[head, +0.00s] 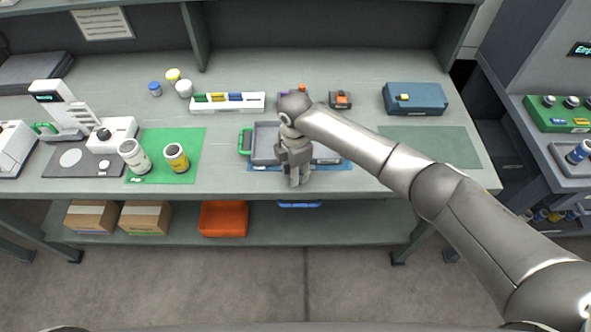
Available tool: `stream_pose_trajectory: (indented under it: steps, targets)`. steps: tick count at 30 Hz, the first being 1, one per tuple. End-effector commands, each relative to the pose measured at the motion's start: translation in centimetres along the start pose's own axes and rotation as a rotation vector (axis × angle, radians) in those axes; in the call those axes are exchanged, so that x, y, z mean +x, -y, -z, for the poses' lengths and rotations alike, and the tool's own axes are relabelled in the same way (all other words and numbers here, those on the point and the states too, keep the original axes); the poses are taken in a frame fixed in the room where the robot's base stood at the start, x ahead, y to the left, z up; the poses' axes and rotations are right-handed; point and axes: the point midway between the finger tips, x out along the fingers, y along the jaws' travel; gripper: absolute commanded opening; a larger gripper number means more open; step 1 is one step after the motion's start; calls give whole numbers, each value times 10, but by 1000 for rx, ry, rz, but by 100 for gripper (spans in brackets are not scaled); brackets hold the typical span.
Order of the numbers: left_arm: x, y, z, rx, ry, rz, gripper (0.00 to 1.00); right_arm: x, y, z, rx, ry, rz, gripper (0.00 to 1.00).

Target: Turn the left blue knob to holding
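No knob that I can clearly call blue shows in the head view. A green panel (562,117) at the right edge carries several dark round knobs with pale rims, among them a leftmost knob (548,101). Small blue and yellow labels sit on its front face. The knob settings are too small to read. A dark display (582,49) above it shows cut-off green letters. My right gripper (294,180) points down in front of the grey tray on the middle bench, far left of the panel. Its finger gap is not clear. My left gripper is not in view.
A grey tray (263,143) with a green handle lies on a blue mat. Jars (133,157) stand on a green mat (190,143) at left. A blue box (415,98) stands at back right. A dark gap separates bench and right station.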

Motion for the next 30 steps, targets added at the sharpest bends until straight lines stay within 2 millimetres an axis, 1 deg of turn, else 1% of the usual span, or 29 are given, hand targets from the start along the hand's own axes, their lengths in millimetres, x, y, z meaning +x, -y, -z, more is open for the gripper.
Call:
stream_pose_trajectory:
  steps: [4,10,26,27,30]
  targets:
    - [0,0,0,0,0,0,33,-1,-1,0,-75,0,-3,5]
    - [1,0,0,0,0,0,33,-1,-1,0,-136,-1,-4,5]
    - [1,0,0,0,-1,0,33,-2,-1,0,-159,-1,-4,5]
    - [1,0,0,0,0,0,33,-2,-1,0,-159,-1,-4,31]
    - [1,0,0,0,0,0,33,-1,-1,0,-158,-1,-4,44]
